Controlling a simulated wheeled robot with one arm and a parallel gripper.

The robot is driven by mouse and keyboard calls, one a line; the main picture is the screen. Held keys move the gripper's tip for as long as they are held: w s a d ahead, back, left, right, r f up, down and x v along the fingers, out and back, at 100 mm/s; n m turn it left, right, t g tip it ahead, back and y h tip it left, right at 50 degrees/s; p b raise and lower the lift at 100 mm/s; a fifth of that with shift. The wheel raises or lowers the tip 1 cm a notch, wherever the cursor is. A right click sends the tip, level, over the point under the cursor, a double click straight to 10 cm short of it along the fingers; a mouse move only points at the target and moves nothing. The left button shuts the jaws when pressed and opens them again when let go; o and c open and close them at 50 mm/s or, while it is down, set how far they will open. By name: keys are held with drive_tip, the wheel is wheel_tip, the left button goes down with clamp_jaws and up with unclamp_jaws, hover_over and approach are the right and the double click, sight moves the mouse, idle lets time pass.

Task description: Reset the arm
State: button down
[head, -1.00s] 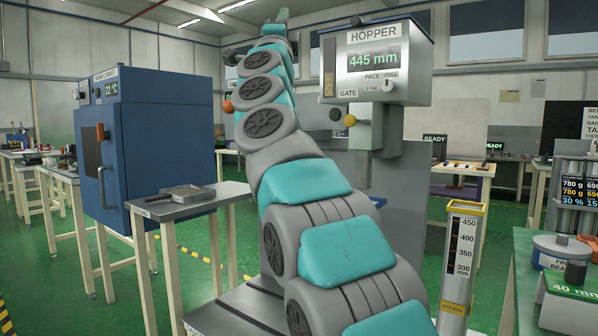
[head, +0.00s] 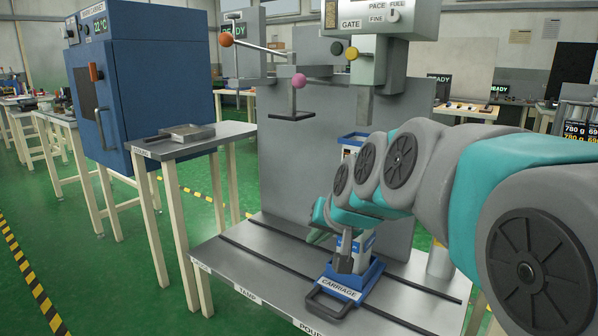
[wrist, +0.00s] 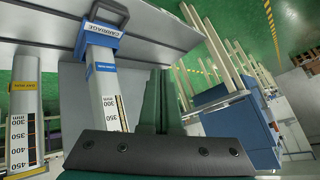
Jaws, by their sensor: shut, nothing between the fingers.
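My arm reaches in from the right in the head view, low over the metal bench. The wrist view shows the carriage (wrist: 103,33) and the column's scale (wrist: 112,105), upside down.
A small metal tray (head: 187,132) rests on a side table by the blue cabinet (head: 150,90). Another scaled column (wrist: 25,125) shows in the wrist view.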

drive_tip(key=s+d+f+g+h, duration=0.1)
drive_tip(key=s+d+f+g, duration=0.2)
drive_tip(key=s+f, duration=0.3)
drive_tip(key=s+d+f+n+g+h, duration=0.1)
drive_tip(key=s+d+f+g, duration=0.2)
drive_tip(key=s, duration=1.2)
drive_tip(key=s+d+f+g+h, duration=0.1)
drive_tip(key=s+d+f+g, duration=0.2)
drive_tip(key=s+f, duration=0.6)
drive_tip(key=s+d, duration=0.2)
drive_tip(key=shift+s+d+f+g, duration=0.3)
drive_tip(key=shift+s+f, duration=0.05)
drive_tip(key=shift+f, duration=0.05)
drive_tip(key=c, duration=1.5)
unclamp_jaws()
